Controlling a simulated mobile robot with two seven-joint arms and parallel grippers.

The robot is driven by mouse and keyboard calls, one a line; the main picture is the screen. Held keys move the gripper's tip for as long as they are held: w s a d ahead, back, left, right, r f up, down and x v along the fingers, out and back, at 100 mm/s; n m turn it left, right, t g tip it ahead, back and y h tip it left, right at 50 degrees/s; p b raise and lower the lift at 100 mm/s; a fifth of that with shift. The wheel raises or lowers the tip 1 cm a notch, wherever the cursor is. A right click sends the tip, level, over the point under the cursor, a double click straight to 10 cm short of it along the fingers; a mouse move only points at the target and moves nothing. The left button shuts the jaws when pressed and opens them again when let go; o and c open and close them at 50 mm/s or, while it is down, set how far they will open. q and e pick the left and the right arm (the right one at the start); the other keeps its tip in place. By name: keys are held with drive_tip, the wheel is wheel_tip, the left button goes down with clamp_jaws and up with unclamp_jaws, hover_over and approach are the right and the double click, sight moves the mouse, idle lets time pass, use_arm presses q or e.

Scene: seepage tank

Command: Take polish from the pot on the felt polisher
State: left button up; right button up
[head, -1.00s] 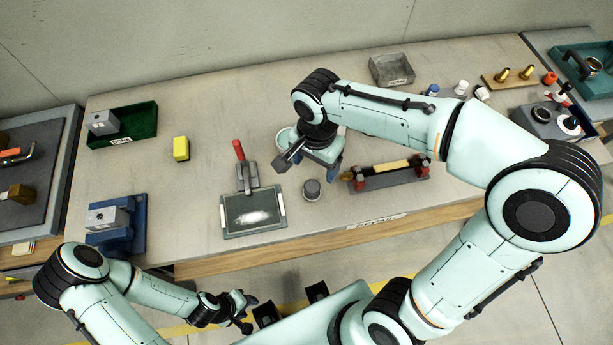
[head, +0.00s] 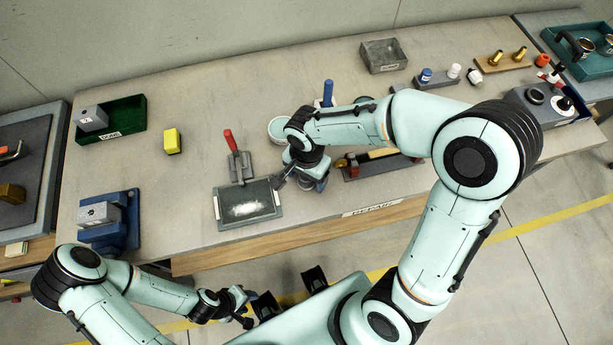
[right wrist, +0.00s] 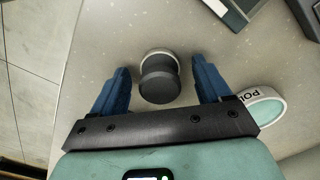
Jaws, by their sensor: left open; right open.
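The felt polisher (right wrist: 158,80) stands on the bench in the right wrist view, a dark round grip over a pale base. My right gripper (right wrist: 160,68) is open, with one blue finger on each side of the polisher and a gap to each. In the head view my right gripper (head: 306,180) is low over the bench and mostly hides the polisher. The polish pot (right wrist: 264,107), a white dish with teal polish, is just outside the right-hand finger; in the head view the pot (head: 277,128) is behind the wrist. My left gripper (head: 243,304) is open and empty before the bench.
A yellow block (head: 172,140) and green tray (head: 135,120) stand further left.

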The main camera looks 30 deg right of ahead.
drive_tip(key=c, duration=1.1)
drive_tip(key=shift+r, duration=0.1)
drive_tip(key=shift+c, duration=0.2)
use_arm(q)
drive_tip(key=w+r+p, duration=0.2)
drive_tip(key=r, duration=0.1)
drive_tip(key=shift+r+p, duration=0.1)
drive_tip(key=shift+p, duration=0.2)
use_arm(e)
wheel_tip(320, 180, up, 20)
